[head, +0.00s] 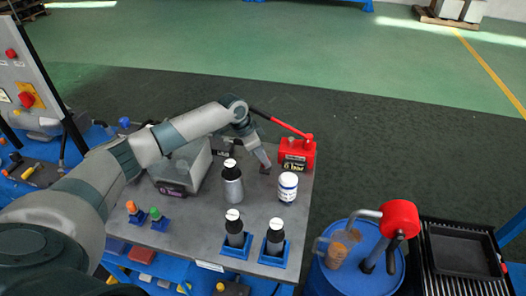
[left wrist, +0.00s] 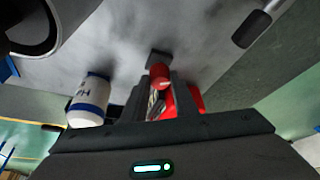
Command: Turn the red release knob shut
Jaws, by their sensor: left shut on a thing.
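The red jack (head: 298,153), with a "6 Tonne"-like label, stands at the back right of the grey table (head: 255,205). Its red and black handle (head: 283,124) points up to the left. My left gripper (head: 265,167) is low beside the left side of the jack, fingers pointing down. In the left wrist view the red release knob (left wrist: 160,74) sits between the fingertips, and my left gripper (left wrist: 160,88) is shut on it. More red of the jack (left wrist: 197,100) shows behind the fingers. In the head view the knob is mostly hidden by the gripper. My right gripper is out of view.
A white bottle (head: 288,187) stands close in front of the jack; it also shows in the left wrist view (left wrist: 90,101). A grey bottle (head: 232,185) and a grey box (head: 185,168) stand to the left. Bottles in blue holders (head: 273,258) are at the front.

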